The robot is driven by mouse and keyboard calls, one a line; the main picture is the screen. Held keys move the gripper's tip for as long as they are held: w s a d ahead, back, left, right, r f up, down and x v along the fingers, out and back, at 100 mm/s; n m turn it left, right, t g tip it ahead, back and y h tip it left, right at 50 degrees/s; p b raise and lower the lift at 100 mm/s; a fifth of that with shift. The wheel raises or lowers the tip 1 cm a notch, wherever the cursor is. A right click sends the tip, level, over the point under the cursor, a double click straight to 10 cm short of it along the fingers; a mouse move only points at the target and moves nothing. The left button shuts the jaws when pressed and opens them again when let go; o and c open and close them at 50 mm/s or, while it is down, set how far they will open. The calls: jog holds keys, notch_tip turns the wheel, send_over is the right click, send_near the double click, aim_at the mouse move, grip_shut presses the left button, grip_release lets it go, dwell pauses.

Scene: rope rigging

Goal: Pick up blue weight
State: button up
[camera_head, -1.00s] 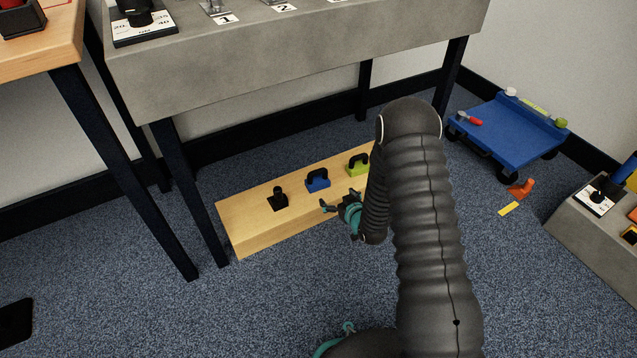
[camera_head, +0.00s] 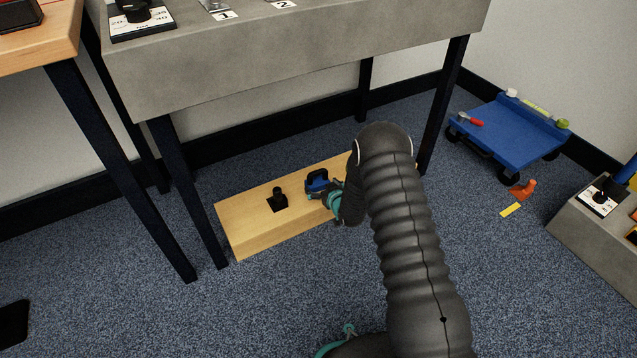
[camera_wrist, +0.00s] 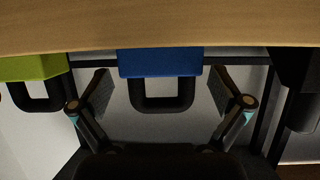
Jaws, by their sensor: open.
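The blue weight (camera_head: 316,183) stands on the wooden board (camera_head: 248,214) under the grey table. It has a blue block and a black loop handle. In the wrist view the blue weight (camera_wrist: 160,63) appears upside down, its handle hanging between the two fingers. My gripper (camera_head: 325,192) is at the weight in the head view and partly covers it. In the wrist view my gripper (camera_wrist: 165,90) is open, with one finger on each side of the handle and a visible gap on both sides.
A black weight (camera_head: 277,200) stands left of the blue one. A yellow-green weight (camera_wrist: 33,68) is on its other side, hidden by my arm in the head view. Table legs (camera_head: 188,200) stand close to the board. A blue cart (camera_head: 508,135) is at the right.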

aim_at(318, 179)
jog(key=shift+x, duration=1.25)
jog(key=c, duration=1.3)
jog(key=shift+w+r, duration=0.1)
jog(key=shift+r, duration=0.05)
jog(key=shift+c, duration=1.4)
jog(key=shift+r, duration=0.1)
